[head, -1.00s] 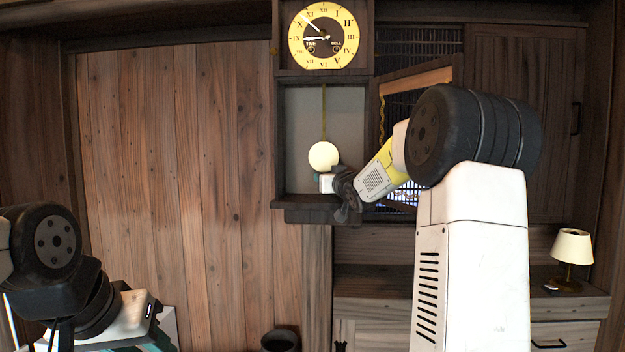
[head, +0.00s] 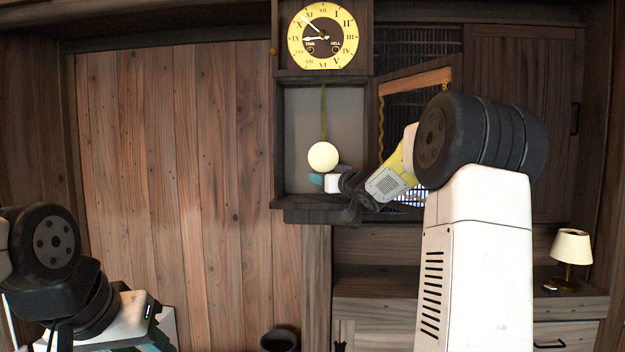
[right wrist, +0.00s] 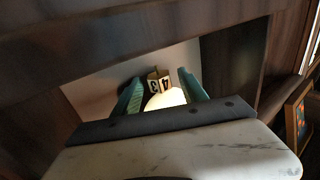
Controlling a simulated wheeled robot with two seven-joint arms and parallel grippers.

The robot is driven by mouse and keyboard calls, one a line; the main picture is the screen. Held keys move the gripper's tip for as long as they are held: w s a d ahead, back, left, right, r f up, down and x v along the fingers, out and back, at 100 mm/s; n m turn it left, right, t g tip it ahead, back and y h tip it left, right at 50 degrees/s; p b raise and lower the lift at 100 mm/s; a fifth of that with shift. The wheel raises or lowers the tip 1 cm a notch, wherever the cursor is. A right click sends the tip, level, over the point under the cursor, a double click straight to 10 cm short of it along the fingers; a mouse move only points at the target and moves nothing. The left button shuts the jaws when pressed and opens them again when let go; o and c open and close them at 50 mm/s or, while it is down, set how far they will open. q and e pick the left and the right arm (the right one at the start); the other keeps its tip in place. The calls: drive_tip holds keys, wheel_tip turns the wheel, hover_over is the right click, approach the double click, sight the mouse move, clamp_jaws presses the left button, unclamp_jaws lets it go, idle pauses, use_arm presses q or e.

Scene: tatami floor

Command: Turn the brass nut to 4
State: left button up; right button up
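A wall clock (head: 280,62) has a lit yellow dial (head: 323,36) and an open case below. In the case hangs a pendulum with a pale round bob (head: 323,156), also glowing in the right wrist view (right wrist: 166,99). Just beyond the bob in that view is the brass nut (right wrist: 158,80), with dark numbers on pale faces, apparently 3 and 4. The head view does not show the nut. My right gripper (right wrist: 160,86) is open, teal fingers either side of bob and nut. It is below the bob in the head view (head: 325,178). My left gripper (head: 155,340) is low left, partly cut off.
The clock's glazed door (head: 416,82) stands open on the right, close to my right arm. A lamp (head: 572,247) stands on the cabinet (head: 470,284) at right. A dark pot (head: 280,341) is at the bottom. Plank wall (head: 180,160) fills the left.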

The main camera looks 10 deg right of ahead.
drive_tip(key=v, duration=0.7)
drive_tip(key=shift+s, duration=0.4)
drive_tip(key=shift+s+d+r, duration=0.1)
drive_tip(key=shift+s, duration=0.1)
drive_tip(key=s+a+f+g, duration=0.3)
drive_tip(key=s+f, duration=0.3)
drive_tip(key=s, duration=0.6)
drive_tip(key=s+a+f+m+g+h, duration=0.1)
drive_tip(key=s+a+f+g, duration=0.2)
drive_tip(key=s, duration=0.9)
drive_tip(key=s+a+f+m+g+h, duration=0.1)
drive_tip(key=s+a+f+g, duration=0.3)
drive_tip(key=s+f, duration=0.5)
drive_tip(key=s+g, duration=0.1)
drive_tip(key=s, duration=0.2)
drive_tip(key=shift+s+f, duration=0.25)
